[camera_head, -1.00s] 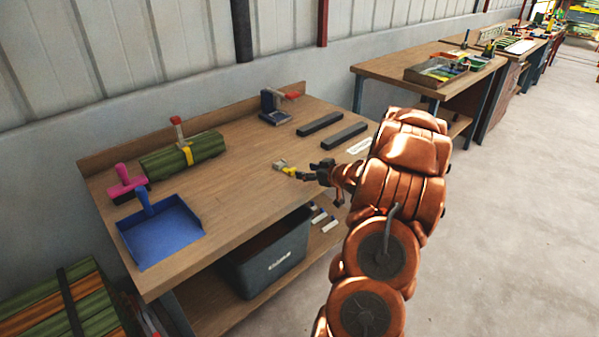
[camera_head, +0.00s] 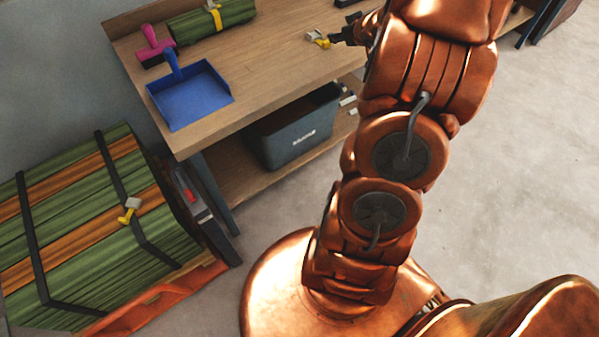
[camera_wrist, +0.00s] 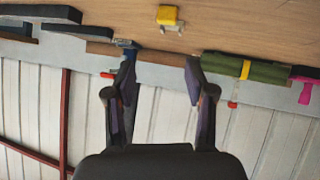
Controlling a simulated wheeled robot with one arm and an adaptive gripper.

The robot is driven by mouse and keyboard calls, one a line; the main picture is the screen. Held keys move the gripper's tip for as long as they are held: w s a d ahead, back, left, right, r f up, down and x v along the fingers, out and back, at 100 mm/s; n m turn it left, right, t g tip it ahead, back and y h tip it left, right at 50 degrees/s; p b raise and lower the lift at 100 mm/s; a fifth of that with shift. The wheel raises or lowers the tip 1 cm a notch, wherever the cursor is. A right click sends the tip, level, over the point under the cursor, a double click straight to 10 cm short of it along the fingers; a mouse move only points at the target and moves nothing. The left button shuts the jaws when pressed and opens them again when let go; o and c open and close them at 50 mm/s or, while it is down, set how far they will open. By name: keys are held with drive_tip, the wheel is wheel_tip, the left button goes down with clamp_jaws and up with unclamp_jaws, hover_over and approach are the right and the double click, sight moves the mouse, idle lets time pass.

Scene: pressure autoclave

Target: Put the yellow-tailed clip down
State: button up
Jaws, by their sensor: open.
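A clip with a yellow tail and grey body (camera_head: 318,39) lies on the wooden workbench (camera_head: 277,68), near its right part. It also shows in the wrist view (camera_wrist: 168,17), apart from my fingers, on the bench top beyond them. My gripper (camera_head: 336,37) is just to its right in the head view. In the wrist view my gripper (camera_wrist: 158,68) has its two fingers spread wide with nothing between them. A second clip with a yellow part (camera_head: 130,210) sits on a dark strap of the large green-and-orange bundle (camera_head: 75,240) at the lower left.
A blue dustpan (camera_head: 190,98), a pink-handled tool (camera_head: 155,48) and a strapped green roll (camera_head: 198,23) stand on the bench's left part. A dark bin (camera_head: 290,130) is on the lower shelf. Bare bench top lies between the dustpan and the clip.

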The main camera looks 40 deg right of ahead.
drive_tip(key=s+a+r+g+y, duration=0.1)
drive_tip(key=s+a+g, duration=0.5)
drive_tip(key=s+a, duration=1)
drive_tip(key=s+a+r+g+y, duration=0.2)
drive_tip(key=s+a+g, duration=0.4)
drive_tip(key=s+a, duration=1.1)
drive_tip(key=a, duration=0.8)
drive_tip(key=shift+r+n, duration=0.35)
drive_tip(key=shift+n, duration=0.05)
drive_tip(key=shift+s, duration=0.1)
wheel_tip(320, 180, up, 5)
drive_tip(key=p, duration=0.5)
drive_tip(key=shift+f, duration=0.1)
